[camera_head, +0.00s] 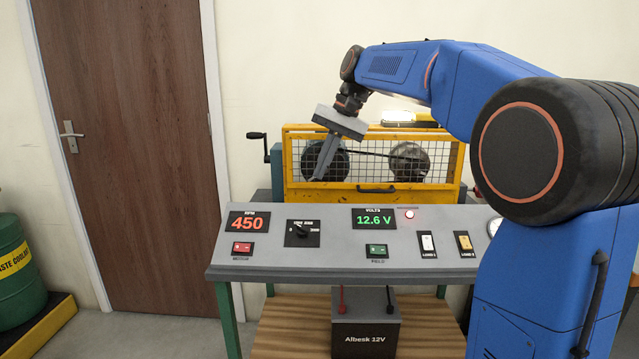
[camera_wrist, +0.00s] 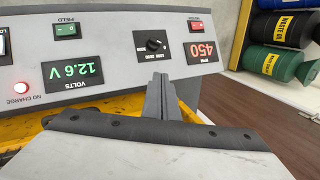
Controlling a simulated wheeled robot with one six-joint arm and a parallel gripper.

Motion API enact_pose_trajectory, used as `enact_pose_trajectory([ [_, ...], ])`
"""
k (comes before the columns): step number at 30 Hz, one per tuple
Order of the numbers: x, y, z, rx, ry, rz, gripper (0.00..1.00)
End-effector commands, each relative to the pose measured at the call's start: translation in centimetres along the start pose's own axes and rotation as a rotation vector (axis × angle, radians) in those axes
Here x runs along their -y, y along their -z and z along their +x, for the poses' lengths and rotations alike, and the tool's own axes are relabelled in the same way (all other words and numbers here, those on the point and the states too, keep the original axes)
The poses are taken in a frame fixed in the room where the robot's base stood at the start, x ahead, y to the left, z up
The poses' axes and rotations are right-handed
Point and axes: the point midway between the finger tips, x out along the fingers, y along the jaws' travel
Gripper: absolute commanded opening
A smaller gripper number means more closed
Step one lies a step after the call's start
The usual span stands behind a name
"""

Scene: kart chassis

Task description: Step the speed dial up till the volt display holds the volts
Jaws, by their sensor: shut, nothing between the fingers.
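The speed dial (camera_head: 299,229) is a black knob on a dark plate in the console's left half. It also shows in the wrist view (camera_wrist: 153,45). The volt display (camera_head: 374,219) reads 12.6 V in green, and the wrist view shows it upside down (camera_wrist: 73,73). The RPM display (camera_head: 248,222) reads 450 in red. My gripper (camera_head: 322,177) is shut and empty, held above and behind the console in front of the yellow cage. In the wrist view its fingers (camera_wrist: 158,82) point toward the dial, apart from it.
The grey console (camera_head: 340,262) also carries a red motor switch (camera_head: 242,248), a green field switch (camera_head: 376,251), two load switches (camera_head: 427,242) and a lit red no-charge lamp (camera_head: 409,214). A yellow mesh cage (camera_head: 375,192) stands behind. A battery (camera_head: 365,325) sits below.

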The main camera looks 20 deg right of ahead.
Motion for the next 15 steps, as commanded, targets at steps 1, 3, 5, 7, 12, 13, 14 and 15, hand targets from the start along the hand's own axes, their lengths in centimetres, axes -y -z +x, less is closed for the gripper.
enact_pose_trajectory([
  [1,0.1,0.3,0.0,0.01,-0.019,-0.012,0.0],
  [3,-0.1,0.6,0.0,0.036,-0.067,-0.041,0.0],
  [5,-0.3,0.9,-0.1,0.058,-0.113,-0.069,0.0],
  [7,-0.5,1.1,-0.2,0.084,-0.162,-0.096,0.0],
  [12,-0.9,1.4,-0.2,0.114,-0.22,-0.125,0.0],
  [13,-1.0,1.4,-0.1,0.115,-0.222,-0.126,0.0],
  [14,-1.0,1.3,0.1,0.116,-0.222,-0.126,0.0],
  [15,-1.1,1.3,0.5,0.116,-0.222,-0.126,0.0],
])
